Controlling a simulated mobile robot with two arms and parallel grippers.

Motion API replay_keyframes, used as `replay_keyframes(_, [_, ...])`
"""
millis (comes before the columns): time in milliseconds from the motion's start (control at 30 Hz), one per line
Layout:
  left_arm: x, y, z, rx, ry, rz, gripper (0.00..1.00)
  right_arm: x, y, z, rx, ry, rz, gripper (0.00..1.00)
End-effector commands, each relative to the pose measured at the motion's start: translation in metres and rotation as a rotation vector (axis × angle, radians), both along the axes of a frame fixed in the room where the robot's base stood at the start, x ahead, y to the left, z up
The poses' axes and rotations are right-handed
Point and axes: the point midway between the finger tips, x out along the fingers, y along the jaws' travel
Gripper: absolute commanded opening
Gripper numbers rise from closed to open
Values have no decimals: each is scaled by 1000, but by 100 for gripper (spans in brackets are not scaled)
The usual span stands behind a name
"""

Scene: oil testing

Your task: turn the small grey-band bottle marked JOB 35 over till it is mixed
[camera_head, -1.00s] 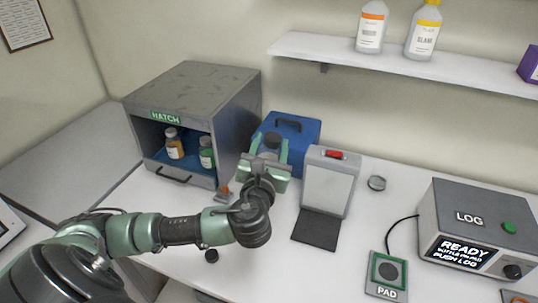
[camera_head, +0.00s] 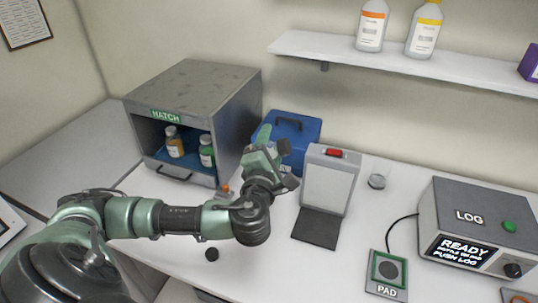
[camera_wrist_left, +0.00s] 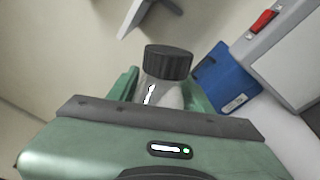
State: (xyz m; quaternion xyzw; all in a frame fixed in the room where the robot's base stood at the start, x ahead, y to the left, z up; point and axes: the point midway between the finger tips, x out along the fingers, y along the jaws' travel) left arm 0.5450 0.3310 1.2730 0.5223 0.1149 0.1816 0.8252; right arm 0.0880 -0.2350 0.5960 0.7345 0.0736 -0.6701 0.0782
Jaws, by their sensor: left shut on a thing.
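My left gripper (camera_head: 272,140) is raised above the bench in front of the blue case and is tilted over to one side. In the left wrist view it is shut on a small bottle (camera_wrist_left: 160,93) with a black ribbed cap (camera_wrist_left: 169,62), held between the green fingers. The bottle's grey band and job mark cannot be read, as the gripper body hides its lower part. In the head view the bottle is mostly hidden by the gripper. My right gripper is not in view.
The open hatch (camera_head: 225,95) holds two bottles, an amber one (camera_head: 174,143) and a green-labelled one (camera_head: 206,151). The blue case (camera_head: 305,130), a light-panel stand (camera_head: 327,185), the pad (camera_head: 388,271) and the log box (camera_head: 480,215) stand on the bench. A small black disc (camera_head: 212,254) lies in front.

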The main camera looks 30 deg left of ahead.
Motion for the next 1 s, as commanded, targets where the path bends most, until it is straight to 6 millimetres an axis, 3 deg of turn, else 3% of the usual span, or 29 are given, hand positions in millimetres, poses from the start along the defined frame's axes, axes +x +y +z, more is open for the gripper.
replay_keyframes(400, [0, 0, 1, 85, 38, 0, 9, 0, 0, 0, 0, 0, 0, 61])
replay_keyframes(567, [1, 1, 3, 296, 129, 3, 9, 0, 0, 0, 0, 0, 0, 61])
replay_keyframes(1000, [1, -3, 3, 448, 200, -4, 9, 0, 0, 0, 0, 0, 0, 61])
